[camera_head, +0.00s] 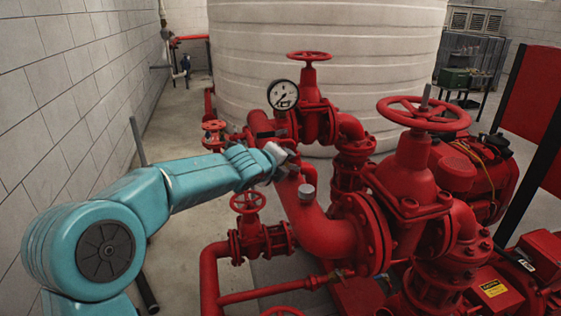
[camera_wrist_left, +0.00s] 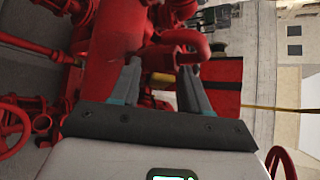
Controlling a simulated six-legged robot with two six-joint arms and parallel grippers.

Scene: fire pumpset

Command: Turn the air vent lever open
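My left gripper (camera_head: 283,160) is above the red pump pipework, close to the top of a thick red pipe (camera_head: 322,228). In the left wrist view, its two fingers (camera_wrist_left: 160,85) are apart, with red pipework and a small yellowish strip (camera_wrist_left: 160,77) seen between them. I cannot tell whether the fingers touch anything. A small grey round fitting (camera_head: 307,192) stands on the thick pipe, just below and right of the gripper. I cannot make out the air vent lever clearly; the gripper may hide it. My right gripper is in neither view.
A pressure gauge (camera_head: 283,95) and a red handwheel valve (camera_head: 309,57) stand just beyond the gripper. A large handwheel (camera_head: 423,113) rises at right, a smaller one (camera_head: 247,201) below. A pale ribbed tank (camera_head: 325,60) fills the back. The floor at left is partly clear.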

